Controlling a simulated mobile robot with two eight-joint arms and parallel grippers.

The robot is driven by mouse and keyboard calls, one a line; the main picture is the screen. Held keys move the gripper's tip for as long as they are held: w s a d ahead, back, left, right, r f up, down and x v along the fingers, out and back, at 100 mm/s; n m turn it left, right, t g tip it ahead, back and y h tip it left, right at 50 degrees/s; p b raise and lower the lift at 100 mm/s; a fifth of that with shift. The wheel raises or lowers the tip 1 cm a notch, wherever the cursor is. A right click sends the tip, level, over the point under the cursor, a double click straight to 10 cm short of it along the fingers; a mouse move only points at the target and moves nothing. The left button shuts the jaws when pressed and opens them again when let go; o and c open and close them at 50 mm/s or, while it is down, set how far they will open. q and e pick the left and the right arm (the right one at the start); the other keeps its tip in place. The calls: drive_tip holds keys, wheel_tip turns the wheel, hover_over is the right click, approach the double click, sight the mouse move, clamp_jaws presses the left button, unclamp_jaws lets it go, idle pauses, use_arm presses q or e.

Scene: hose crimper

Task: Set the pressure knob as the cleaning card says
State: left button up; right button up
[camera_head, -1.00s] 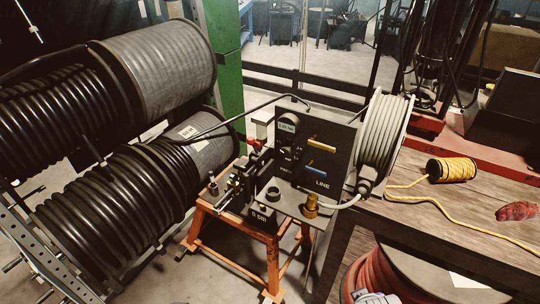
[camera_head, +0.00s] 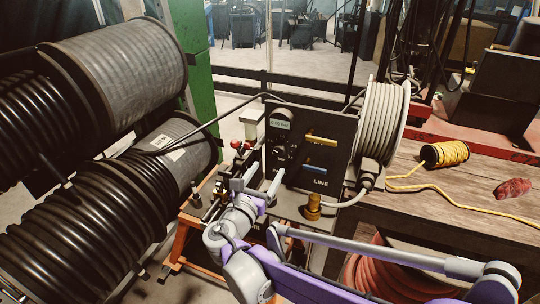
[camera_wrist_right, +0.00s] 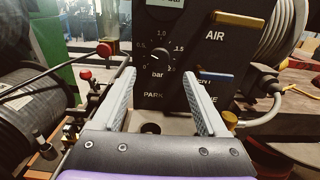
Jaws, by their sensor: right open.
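The dark pressure knob (camera_wrist_right: 158,54) shows in the right wrist view, on the black panel (camera_wrist_right: 192,92), inside a white scale marked in bar. I cannot surely read its pointer. Above it in the head view is a small display (camera_head: 281,120), too small to read surely. My right gripper (camera_head: 263,175) is open and empty in front of the panel; in the wrist view its two fingers (camera_wrist_right: 160,85) stand apart, with the knob between and beyond them. I see no gap closed on the knob. A label (camera_head: 176,155) on the lower reel is unreadable. My left gripper is out of view.
Yellow AIR (camera_head: 321,140) and blue LINE (camera_head: 316,169) handles stick out right of the knob. A red knob (camera_wrist_right: 104,49) is at the left. A brass fitting (camera_head: 313,207) stands below. Large hose reels (camera_head: 150,60) fill the left; a wooden bench (camera_head: 445,192) is at right.

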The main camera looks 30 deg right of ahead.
sight(279, 152)
drive_tip(key=x, duration=0.8)
drive_tip(key=shift+w, duration=0.2)
clamp_jaws()
